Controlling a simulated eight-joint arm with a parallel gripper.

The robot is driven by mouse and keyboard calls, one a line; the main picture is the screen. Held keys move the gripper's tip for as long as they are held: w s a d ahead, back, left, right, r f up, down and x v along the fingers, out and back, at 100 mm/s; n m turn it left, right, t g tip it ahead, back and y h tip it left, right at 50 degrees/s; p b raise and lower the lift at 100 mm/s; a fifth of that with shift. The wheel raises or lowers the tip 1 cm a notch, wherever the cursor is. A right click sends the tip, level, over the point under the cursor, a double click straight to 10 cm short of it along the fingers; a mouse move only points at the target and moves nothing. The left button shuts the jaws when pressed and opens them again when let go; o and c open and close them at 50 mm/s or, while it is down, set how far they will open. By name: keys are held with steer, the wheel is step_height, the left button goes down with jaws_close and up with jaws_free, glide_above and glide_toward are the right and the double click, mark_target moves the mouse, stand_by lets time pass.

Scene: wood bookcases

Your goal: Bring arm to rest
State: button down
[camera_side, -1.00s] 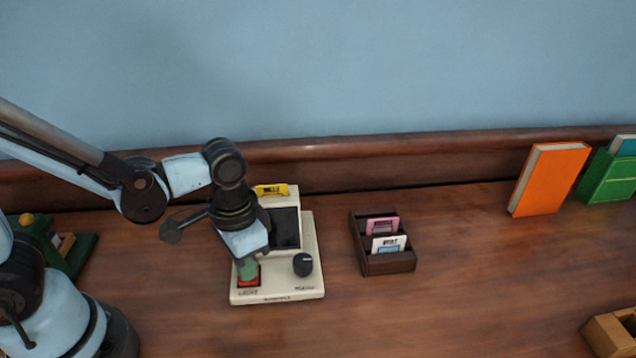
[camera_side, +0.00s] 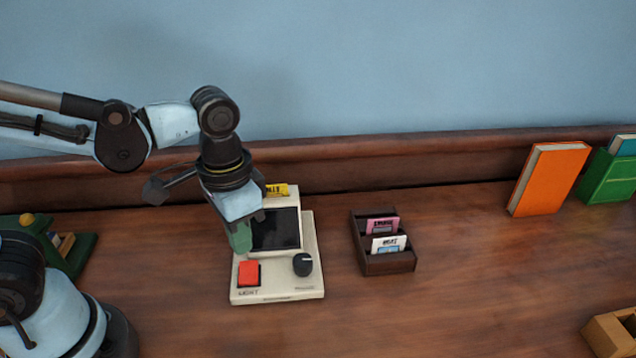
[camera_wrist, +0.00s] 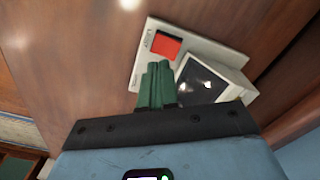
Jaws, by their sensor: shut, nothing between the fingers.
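My gripper (camera_side: 241,238) is shut and empty, its green fingers together just above and behind the red button in the side view. The cream device (camera_side: 277,289) stands on the wooden desk, with a red button (camera_side: 249,272) at its front left, a black knob (camera_side: 303,264) at its front right and a dark screen (camera_side: 275,230). A yellow card (camera_side: 277,190) sticks up at its top. In the wrist view, the gripper fingers (camera_wrist: 157,83) point at the device beside the red button (camera_wrist: 167,46). My gripper hides part of the device's left side.
A dark card holder (camera_side: 386,264) with pink and white cards stands right of the device. An orange book (camera_side: 548,180) and a green holder (camera_side: 606,178) are at the back right. A wooden box (camera_side: 606,336) sits at the lower right. Clear desk lies between.

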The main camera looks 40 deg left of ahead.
steer(key=shift+r, duration=0.2)
steer(key=shift+a, duration=0.1)
steer(key=w+a+r+n+t, duration=0.3)
steer(key=a+t, duration=0.4)
steer(key=a, duration=0.1)
steer(key=shift+w+a, duration=0.2)
steer(key=shift+a, duration=0.2)
stand_by(0.6)
